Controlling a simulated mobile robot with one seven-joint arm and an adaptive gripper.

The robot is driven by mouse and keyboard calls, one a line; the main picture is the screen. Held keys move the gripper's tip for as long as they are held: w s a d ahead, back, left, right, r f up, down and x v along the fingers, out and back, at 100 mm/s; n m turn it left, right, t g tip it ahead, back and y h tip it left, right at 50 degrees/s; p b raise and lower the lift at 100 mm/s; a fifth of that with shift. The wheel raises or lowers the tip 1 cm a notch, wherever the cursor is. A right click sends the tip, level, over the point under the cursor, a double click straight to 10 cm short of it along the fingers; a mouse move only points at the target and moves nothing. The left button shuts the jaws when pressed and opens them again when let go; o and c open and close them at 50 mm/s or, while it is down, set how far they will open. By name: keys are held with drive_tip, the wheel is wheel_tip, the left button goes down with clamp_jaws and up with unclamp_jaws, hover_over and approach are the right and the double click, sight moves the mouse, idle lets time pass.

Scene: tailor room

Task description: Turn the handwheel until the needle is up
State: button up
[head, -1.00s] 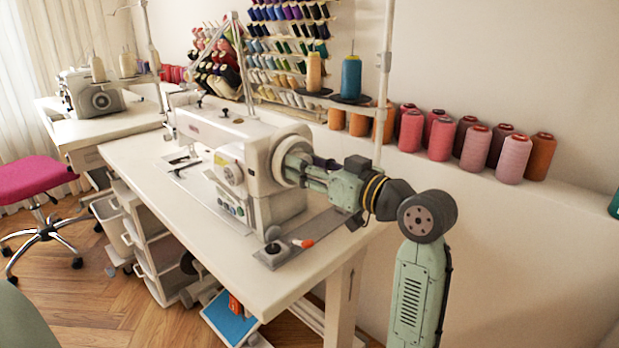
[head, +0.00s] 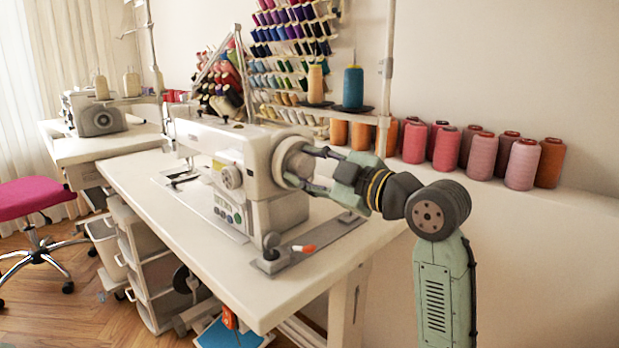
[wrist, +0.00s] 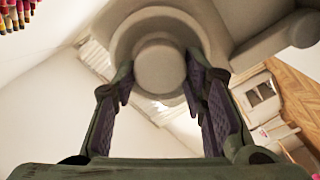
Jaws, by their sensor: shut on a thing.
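The white sewing machine (head: 222,146) stands on the table. Its round handwheel (head: 291,160) is at the right end of the machine. My gripper (head: 300,168) reaches it from the right, with fingers on either side of the wheel's hub. In the wrist view the handwheel (wrist: 159,66) shows as a round knob, and my gripper (wrist: 162,85) has its two dark padded fingers closed on its left and right sides. The needle area at the machine's left end (head: 185,160) is too small and partly hidden, so the needle's height cannot be told.
Thread cones (head: 481,155) line the ledge behind. A thread stand pole (head: 386,80) rises behind my arm. A pink stool (head: 35,200) stands at left.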

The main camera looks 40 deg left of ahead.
drive_tip(key=shift+f+n+b, duration=0.1)
drive_tip(key=shift+n+b, duration=0.9)
drive_tip(key=shift+n, duration=1.2)
drive_tip(key=o, duration=1.2)
drive_tip(key=shift+a, duration=0.1)
drive_tip(key=shift+c, duration=0.2)
drive_tip(key=s+d, duration=0.1)
drive_tip(key=d, duration=1.1)
